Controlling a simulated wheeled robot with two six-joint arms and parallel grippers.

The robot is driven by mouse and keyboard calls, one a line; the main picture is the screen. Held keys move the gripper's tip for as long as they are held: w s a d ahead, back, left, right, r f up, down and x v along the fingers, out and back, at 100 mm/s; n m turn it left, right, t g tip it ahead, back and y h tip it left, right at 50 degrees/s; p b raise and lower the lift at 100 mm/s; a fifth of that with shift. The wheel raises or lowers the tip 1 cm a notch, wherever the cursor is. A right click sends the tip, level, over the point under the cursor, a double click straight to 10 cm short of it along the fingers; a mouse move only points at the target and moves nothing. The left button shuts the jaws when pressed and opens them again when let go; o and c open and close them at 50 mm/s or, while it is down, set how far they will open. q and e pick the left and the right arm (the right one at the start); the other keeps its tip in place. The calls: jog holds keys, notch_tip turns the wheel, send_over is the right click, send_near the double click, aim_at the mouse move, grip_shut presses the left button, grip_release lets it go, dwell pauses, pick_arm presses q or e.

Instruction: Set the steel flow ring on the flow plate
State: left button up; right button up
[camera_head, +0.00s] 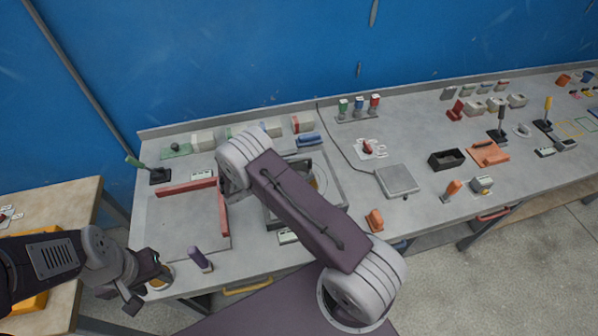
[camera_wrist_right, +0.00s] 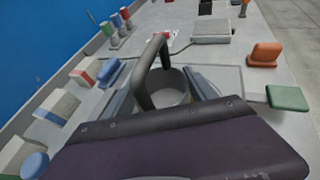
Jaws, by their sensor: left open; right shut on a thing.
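In the right wrist view a grey, hollow steel ring (camera_wrist_right: 172,92) stands between the fingers of my right gripper (camera_wrist_right: 163,88), which is shut on it. A dark curved bar covers part of it. In the head view the right forearm and wrist hide this gripper; part of a round rim (camera_head: 319,178) shows beside the arm, within a grey square frame (camera_head: 334,188). I cannot tell whether the ring touches the surface below. The flow plate cannot be made out clearly. My left gripper (camera_head: 146,281) is open at the bench's front left, close to a small pale cup (camera_head: 161,277).
A purple-handled tool (camera_head: 199,258) stands near the left gripper. Red bars (camera_head: 187,187) edge a grey plate (camera_head: 185,232). A flat grey scale (camera_head: 398,180) and an orange block (camera_head: 375,220) are right of the forearm. Coloured blocks line the back.

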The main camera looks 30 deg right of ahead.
jog(key=shift+w+f, duration=0.15)
jog(key=shift+f, duration=0.65)
jog(key=shift+a+f, duration=0.1)
jog(key=o, duration=1.7)
jog(key=shift+c, duration=0.2)
